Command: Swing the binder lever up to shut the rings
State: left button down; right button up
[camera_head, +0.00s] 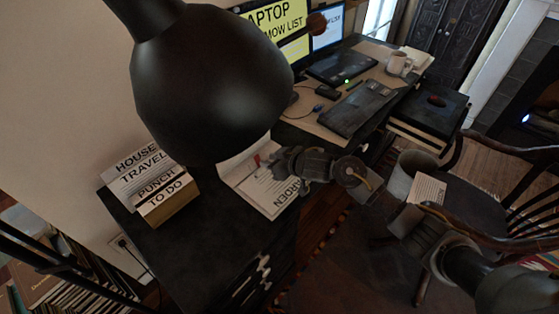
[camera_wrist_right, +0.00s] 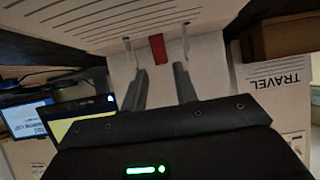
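The open binder (camera_head: 262,192), marked GARDEN, lies on the dark desk with lined pages in it. Its red lever (camera_head: 257,160) shows at the binder's far part, just left of my right gripper (camera_head: 270,160). In the right wrist view the red lever (camera_wrist_right: 158,48) appears ahead of the fingertips and across the gap between them, with no clear contact. Two metal ring parts (camera_wrist_right: 127,46) (camera_wrist_right: 186,36) stand on either side of it. My right gripper (camera_wrist_right: 160,72) is open with nothing between its fingers. My left gripper is not in view.
A large black rounded shape (camera_head: 210,85) covers the upper left of the head view. Bare desk (camera_head: 200,240) lies in front.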

jog(key=shift+v, duration=2.5)
